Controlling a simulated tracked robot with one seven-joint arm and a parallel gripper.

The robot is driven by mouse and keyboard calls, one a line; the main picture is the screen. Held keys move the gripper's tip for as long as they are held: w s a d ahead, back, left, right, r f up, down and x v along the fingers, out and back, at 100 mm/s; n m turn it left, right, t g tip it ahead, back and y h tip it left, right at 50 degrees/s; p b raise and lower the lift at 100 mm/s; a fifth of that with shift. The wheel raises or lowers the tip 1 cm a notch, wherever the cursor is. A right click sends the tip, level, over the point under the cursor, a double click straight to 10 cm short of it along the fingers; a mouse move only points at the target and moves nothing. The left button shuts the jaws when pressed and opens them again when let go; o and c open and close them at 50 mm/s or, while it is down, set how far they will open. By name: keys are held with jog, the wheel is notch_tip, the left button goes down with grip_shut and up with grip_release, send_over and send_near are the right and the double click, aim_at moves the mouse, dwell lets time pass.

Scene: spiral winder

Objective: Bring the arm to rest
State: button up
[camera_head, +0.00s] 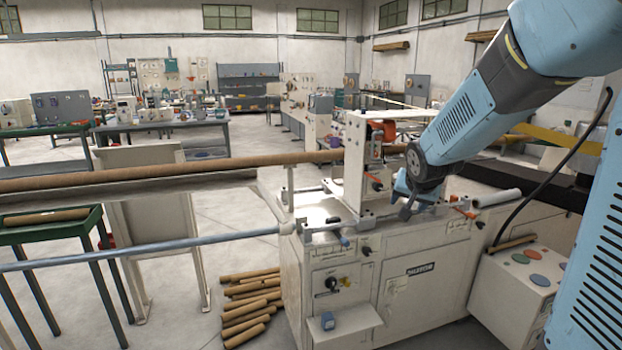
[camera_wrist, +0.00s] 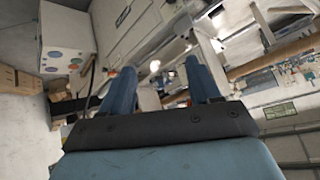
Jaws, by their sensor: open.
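My arm comes in from the right in the head view and slopes down to the left. My gripper (camera_head: 405,200) hangs close over the right part of the top of the cream winder machine (camera_head: 330,265). I cannot tell from the head view whether it touches anything there. In the wrist view my gripper (camera_wrist: 158,85) shows two blue fingers spread wide apart. Nothing is held between them. The machine's front (camera_wrist: 125,25) shows at a tilt beyond the fingers.
A long brown tube (camera_head: 170,172) and a blue-grey bar (camera_head: 140,248) reach left from the machine. Several brown tubes (camera_head: 250,300) lie on the floor. A white box with coloured discs (camera_head: 520,285) stands right of the machine. A white roll (camera_head: 497,197) lies on the machine's right end.

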jog(key=s+r+n+g, duration=0.1)
jog(key=s+r+n, duration=0.1)
jog(key=s, duration=1.2)
jog(key=s+r+n+g, duration=0.1)
jog(key=s+r, duration=0.3)
jog(key=s, duration=0.9)
jog(key=shift+s+a+r+n+g+y, duration=0.15)
jog(key=shift+s+a+n+g+y, duration=0.25)
jog(key=shift+n, duration=0.3)
jog(key=shift+c, duration=0.3)
